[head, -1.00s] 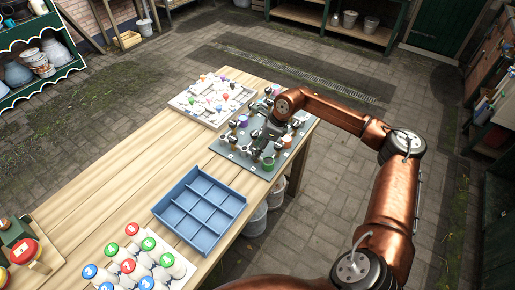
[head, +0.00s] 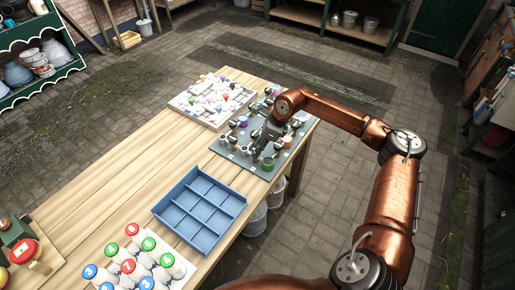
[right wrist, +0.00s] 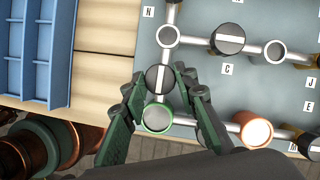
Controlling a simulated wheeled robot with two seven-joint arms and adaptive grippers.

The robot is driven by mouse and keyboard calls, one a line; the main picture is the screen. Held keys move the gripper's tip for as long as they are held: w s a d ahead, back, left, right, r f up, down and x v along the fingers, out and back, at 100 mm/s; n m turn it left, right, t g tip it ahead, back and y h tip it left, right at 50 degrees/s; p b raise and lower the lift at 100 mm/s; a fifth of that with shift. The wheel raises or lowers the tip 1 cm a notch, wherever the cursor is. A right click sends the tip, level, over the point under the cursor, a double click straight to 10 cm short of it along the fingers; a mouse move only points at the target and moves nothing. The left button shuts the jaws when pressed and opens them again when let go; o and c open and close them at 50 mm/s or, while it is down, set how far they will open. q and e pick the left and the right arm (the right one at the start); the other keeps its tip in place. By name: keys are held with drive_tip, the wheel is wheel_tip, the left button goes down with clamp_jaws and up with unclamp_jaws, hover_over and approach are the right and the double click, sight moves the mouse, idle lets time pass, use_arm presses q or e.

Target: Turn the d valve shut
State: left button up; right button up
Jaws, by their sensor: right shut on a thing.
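The valve board (head: 228,152) is a grey panel at the far right end of the table, with pipes, dark round valve knobs and letter labels. My right gripper (head: 261,140) is over it in the head view. In the right wrist view, my right gripper (right wrist: 161,82) is shut on a dark round valve knob (right wrist: 160,78), one finger on each side. A light stripe on the knob runs roughly up and down the picture, about along its pipe. A green-rimmed outlet (right wrist: 158,117) lies just below it. The held knob's letter is hidden. My left gripper is not in view.
The valve marked C (right wrist: 228,38) is close by, its stripe level. An orange-rimmed outlet (right wrist: 254,130) is right of the fingers. A blue divided tray (head: 200,208) and a white board with small coloured pieces (head: 212,100) flank the panel.

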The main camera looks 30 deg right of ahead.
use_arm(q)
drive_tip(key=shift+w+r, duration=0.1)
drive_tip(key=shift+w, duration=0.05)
use_arm(e)
drive_tip(key=shift+r+m+p, duration=0.15)
drive_tip(key=shift+m+p, duration=0.25)
drive_tip(key=shift+m, duration=0.1)
drive_tip(key=shift+a+m+t+h+p, duration=0.1)
drive_tip(key=shift+m+t+h+p, duration=0.4)
drive_tip(key=shift+m, duration=0.7)
drive_tip(key=m+h+p, duration=0.1)
drive_tip(key=m, duration=0.2)
drive_tip(key=shift+a+m, duration=0.15)
drive_tip(key=shift+m, duration=0.15)
drive_tip(key=m+h, duration=0.2)
drive_tip(key=m, duration=0.3)
drive_tip(key=shift+a, duration=0.15)
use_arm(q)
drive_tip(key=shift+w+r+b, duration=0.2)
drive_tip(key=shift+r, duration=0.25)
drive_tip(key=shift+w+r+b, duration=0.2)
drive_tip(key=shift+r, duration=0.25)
use_arm(e)
drive_tip(key=m+h, duration=0.1)
drive_tip(key=m, duration=0.2)
drive_tip(key=m+h, duration=0.1)
drive_tip(key=m, duration=0.1)
drive_tip(key=shift+w+m+g, duration=0.1)
drive_tip(key=shift+m+g, duration=0.3)
drive_tip(key=o, duration=1.1)
